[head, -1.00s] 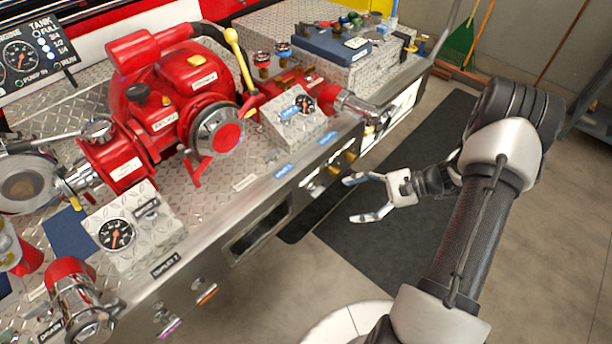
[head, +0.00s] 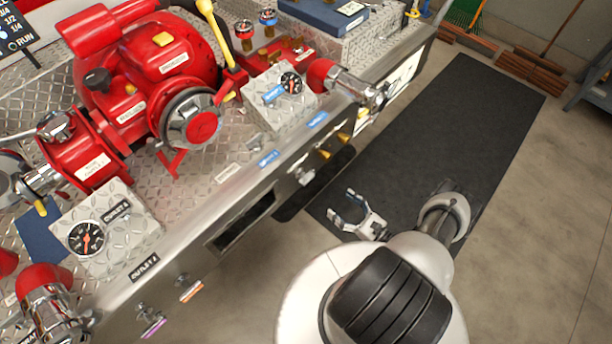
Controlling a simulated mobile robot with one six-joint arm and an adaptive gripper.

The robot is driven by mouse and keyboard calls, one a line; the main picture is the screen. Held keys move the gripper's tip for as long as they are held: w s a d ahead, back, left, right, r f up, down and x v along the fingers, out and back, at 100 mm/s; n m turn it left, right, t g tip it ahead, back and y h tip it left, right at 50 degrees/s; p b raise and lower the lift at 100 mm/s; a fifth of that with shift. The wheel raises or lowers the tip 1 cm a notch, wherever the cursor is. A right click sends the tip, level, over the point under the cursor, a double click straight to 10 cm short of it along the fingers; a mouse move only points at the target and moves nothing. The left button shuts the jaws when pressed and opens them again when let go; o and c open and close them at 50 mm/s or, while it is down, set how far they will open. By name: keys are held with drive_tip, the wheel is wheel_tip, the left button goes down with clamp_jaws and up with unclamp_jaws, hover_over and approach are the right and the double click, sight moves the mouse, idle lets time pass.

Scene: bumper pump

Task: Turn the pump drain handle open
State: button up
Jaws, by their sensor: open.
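The red pump (head: 150,70) sits on the diamond-plate deck at the upper left. Small handles line the front face below the deck edge: a purple-tagged one (head: 152,322), an orange-tagged one (head: 190,288), a silver one (head: 303,175) and brass-coloured ones (head: 325,154). I cannot tell from the tags which is the drain handle. My gripper (head: 342,208) is open and empty, its fingers pointing left toward the panel. It is apart from the panel, to the lower right of the silver handle.
The metal deck edge (head: 228,172) runs diagonally along the panel. Two gauge boxes (head: 108,222) (head: 280,95) stand on the deck. A chrome outlet (head: 355,88) juts out at the right end. A dark floor mat (head: 440,130) lies clear to the right.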

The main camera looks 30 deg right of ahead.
sight(308, 178)
drive_tip(key=b+x, duration=0.2)
drive_tip(key=x, duration=1.4)
drive_tip(key=shift+c, duration=0.3)
drive_tip(key=c, duration=1)
drive_tip(key=n+b, duration=0.1)
drive_tip(key=n, duration=0.3)
drive_tip(key=shift+n, duration=0.4)
drive_tip(key=o, duration=1.1)
drive_tip(key=shift+c, duration=0.2)
